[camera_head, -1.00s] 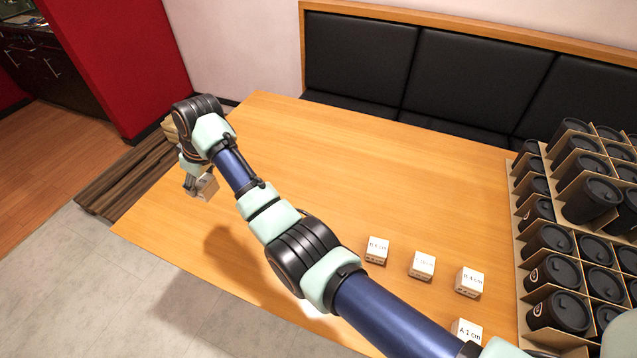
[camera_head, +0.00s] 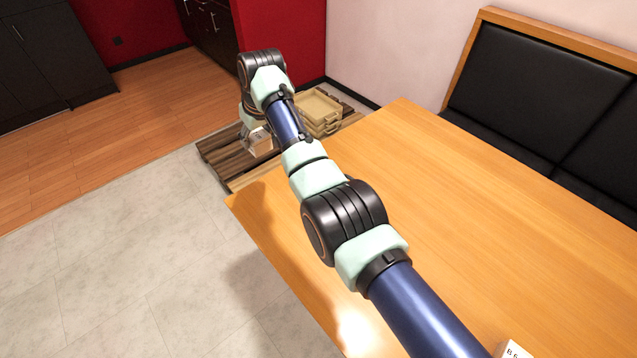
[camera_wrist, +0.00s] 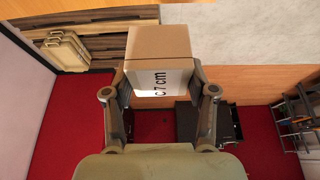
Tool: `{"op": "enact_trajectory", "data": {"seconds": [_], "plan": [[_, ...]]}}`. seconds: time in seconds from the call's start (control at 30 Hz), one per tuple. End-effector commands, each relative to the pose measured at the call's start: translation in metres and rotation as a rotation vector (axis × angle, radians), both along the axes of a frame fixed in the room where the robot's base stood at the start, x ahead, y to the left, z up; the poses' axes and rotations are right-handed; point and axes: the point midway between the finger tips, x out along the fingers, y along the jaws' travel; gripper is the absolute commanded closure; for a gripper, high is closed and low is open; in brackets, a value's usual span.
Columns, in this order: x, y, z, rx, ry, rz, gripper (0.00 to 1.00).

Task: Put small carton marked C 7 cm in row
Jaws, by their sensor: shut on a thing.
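The small cardboard carton (camera_wrist: 160,45) has a white label reading "C 7 cm" in the wrist view. My gripper (camera_wrist: 158,82) is shut on it, one finger on each side. In the head view the carton (camera_head: 260,142) hangs below my wrist, off the far left end of the table and over the dark slatted wood. My arm partly hides the gripper there. Another small white-topped carton, its label starting with "B 6", shows only in part (camera_head: 514,350) at the bottom edge of the head view.
A stack of beige trays (camera_head: 320,112) stands on the slatted wooden platform (camera_head: 222,160), just right of the carton. Grey floor lies at left.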

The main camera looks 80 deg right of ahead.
Motion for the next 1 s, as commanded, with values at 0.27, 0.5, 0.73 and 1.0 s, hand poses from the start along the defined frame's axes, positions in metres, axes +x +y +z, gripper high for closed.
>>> {"op": "enact_trajectory", "data": {"seconds": [0.27, 0.5, 0.73, 1.0], "plan": [[-0.001, 0.001, -0.065, 0.004, 0.003, 0.000, 0.80], [-0.001, 0.000, -0.131, 0.001, 0.002, 0.000, 0.80], [0.000, 0.000, -0.143, -0.001, -0.001, 0.000, 0.80], [-0.001, 0.001, -0.184, 0.002, 0.001, 0.000, 0.80]]}}
